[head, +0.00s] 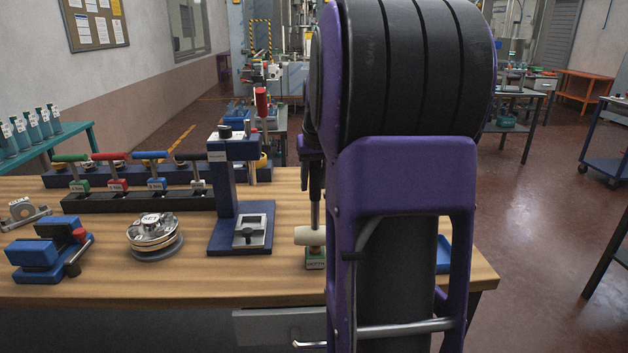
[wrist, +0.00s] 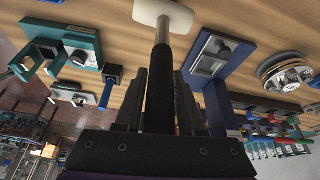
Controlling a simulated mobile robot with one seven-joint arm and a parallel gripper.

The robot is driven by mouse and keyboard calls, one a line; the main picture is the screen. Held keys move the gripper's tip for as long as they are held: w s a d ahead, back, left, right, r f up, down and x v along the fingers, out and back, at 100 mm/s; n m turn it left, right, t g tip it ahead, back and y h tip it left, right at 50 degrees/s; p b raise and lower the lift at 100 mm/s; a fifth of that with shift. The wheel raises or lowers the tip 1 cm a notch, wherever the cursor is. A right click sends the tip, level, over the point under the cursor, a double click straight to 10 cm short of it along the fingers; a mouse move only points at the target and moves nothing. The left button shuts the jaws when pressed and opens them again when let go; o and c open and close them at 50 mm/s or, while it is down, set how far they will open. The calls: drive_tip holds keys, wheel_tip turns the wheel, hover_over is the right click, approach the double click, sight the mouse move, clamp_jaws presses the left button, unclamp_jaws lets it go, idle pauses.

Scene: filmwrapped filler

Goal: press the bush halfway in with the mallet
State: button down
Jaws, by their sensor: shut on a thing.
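My gripper (wrist: 161,78) is shut on the dark handle of the mallet (wrist: 163,18). The mallet hangs head down, with its cream head at the far end of the shaft. In the head view the mallet head (head: 309,236) shows left of my purple arm, over or just in front of a small green-based block labelled DEPTH (head: 315,260). I cannot tell whether they touch. My arm hides most of my gripper and the table behind it there. I cannot pick out the bush for certain. A teal fixture (wrist: 84,47) stands left of the mallet in the wrist view.
A blue stand (head: 226,200) with a metal plate is left of the mallet. A round stack marked SET (head: 155,230), a blue vise-like block (head: 40,254) and a black rack with coloured handles (head: 125,198) stand further left. Bare wood lies between them.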

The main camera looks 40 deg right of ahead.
sight(314, 165)
drive_tip(key=shift+s+a+f+b, duration=0.1)
drive_tip(key=shift+f+b, duration=0.4)
drive_tip(key=shift+f, duration=0.45)
idle(1.3)
idle(0.3)
drive_tip(key=shift+r+p, duration=2.1)
drive_tip(key=shift+r, duration=0.7)
drive_tip(key=shift+f, duration=0.1)
